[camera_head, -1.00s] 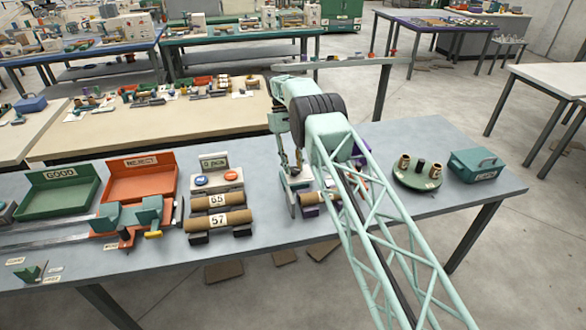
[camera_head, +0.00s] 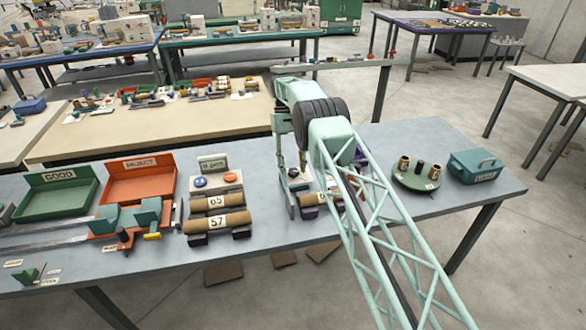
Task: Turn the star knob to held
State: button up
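I cannot make out a star knob with certainty. My gripper (camera_head: 302,168) points down over a small teal and grey fixture (camera_head: 294,186) near the middle of the grey table. The finger tips are small and partly merge with the fixture, so I cannot tell whether they are open or touch it. My arm covers the fixture's right side, where a brown tube (camera_head: 327,197) partly shows. At the left, a teal and orange machine (camera_head: 130,222) carries a small dark part and a yellow part on its front; their shapes are too small to tell.
A green GOOD tray (camera_head: 55,207) and an orange REJECT tray (camera_head: 140,190) stand at the left. A button box (camera_head: 216,187) stands behind tubes marked 65 (camera_head: 232,202) and 57 (camera_head: 235,219). A round green stand (camera_head: 416,180) and a teal box (camera_head: 476,169) stand at the right.

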aim_at(293, 170)
jog(key=shift+r, duration=0.1)
notch_tip(293, 170, up, 10)
dwell(0.9)
